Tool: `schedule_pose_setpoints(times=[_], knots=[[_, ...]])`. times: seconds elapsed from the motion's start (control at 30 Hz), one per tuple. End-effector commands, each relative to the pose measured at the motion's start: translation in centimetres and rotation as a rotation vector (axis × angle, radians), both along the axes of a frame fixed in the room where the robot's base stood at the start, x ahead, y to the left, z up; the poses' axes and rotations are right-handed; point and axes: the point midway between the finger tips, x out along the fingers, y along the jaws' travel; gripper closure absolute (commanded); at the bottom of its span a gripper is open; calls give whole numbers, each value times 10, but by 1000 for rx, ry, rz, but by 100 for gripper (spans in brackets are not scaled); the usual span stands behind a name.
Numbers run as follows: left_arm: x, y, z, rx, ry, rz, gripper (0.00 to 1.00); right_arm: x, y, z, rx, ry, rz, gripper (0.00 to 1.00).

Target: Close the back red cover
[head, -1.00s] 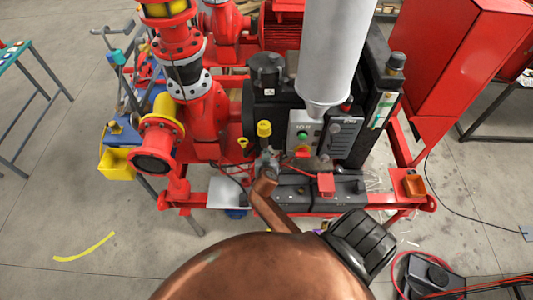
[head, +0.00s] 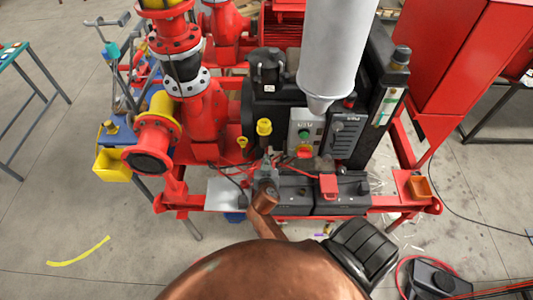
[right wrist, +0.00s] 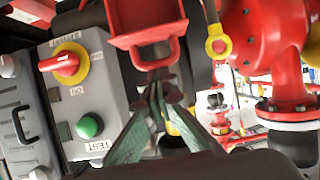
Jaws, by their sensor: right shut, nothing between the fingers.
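A small red cover (head: 328,186) stands over the right black battery in the head view. My right gripper (head: 267,160) is to the left of both, above the left battery, and small in this view. In the right wrist view my right gripper (right wrist: 158,84) is shut and empty, its greenish fingers meeting just below a red cover with a loop (right wrist: 148,27). I cannot tell whether they touch. My left gripper is out of view.
A grey control box (head: 305,130) with a green button and red-yellow switch stands close by; it also shows in the right wrist view (right wrist: 95,105). A yellow-capped fitting (head: 264,127) and red pipework (head: 205,110) stand to the left. A grey cylinder (head: 332,50) hangs above.

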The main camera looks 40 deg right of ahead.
Motion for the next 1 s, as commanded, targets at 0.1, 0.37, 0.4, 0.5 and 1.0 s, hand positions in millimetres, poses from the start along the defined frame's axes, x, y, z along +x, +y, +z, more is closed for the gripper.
schedule_pose_setpoints(times=[0.1,0.37,0.4,0.5,1.0], knots=[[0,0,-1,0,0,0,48,0,-2,-5,4,8,-4,100],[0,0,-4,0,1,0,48,8,-9,-8,6,11,-4,100],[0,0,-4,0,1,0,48,9,-10,-8,6,10,-4,100],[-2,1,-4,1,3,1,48,9,-11,-7,7,11,-4,100],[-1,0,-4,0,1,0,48,11,-9,77,1,-3,-1,100]])
